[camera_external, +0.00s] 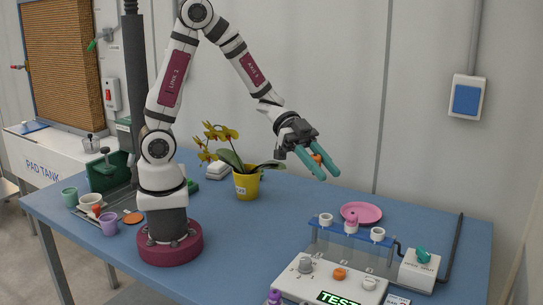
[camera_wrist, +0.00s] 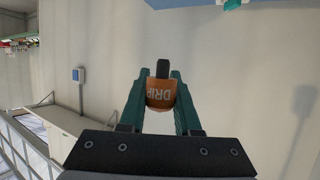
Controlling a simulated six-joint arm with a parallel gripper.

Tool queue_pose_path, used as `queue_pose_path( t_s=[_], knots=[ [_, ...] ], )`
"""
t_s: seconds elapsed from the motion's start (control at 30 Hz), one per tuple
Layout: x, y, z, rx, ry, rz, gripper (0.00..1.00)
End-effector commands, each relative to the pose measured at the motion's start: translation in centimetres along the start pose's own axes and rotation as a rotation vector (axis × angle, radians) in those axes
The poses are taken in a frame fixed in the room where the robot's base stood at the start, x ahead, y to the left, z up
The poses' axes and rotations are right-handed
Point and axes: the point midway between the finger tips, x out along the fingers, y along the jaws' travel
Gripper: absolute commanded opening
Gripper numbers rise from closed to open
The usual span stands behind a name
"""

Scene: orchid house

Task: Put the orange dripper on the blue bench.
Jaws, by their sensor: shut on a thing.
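My gripper (camera_external: 316,166) has teal fingers and is raised above the bench, right of the yellow flower pot. It is shut on the orange dripper (camera_external: 317,158), which shows as a small orange patch between the fingers. In the wrist view the orange dripper (camera_wrist: 161,95) sits between the two teal fingers, with the letters DRIP upside down and a dark stem. The blue bench (camera_external: 255,235) lies below my gripper, and the dripper is clear of its surface.
A yellow pot (camera_external: 246,184) with an orchid stands at the back. A pink saucer (camera_external: 361,212), a tube rack with white caps and a TEST device (camera_external: 330,282) stand at the right. Cups (camera_external: 108,223) and a tray are at the left. The bench's middle front is clear.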

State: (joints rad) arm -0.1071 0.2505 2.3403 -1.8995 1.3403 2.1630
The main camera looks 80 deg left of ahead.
Motion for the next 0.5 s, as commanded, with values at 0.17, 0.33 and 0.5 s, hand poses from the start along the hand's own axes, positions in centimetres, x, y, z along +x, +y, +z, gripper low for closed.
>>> queue_pose_path(
  t_s=[0.17,0.33,0.5],
  knots=[
    [-7.2,-6.4,-3.9,-0.142,0.005,-0.379,0.00],
    [-15.0,-10.0,-8.1,-0.280,0.007,-0.717,0.00],
    [-19.2,-10.9,-10.2,-0.353,0.002,-0.872,0.00]
  ],
)
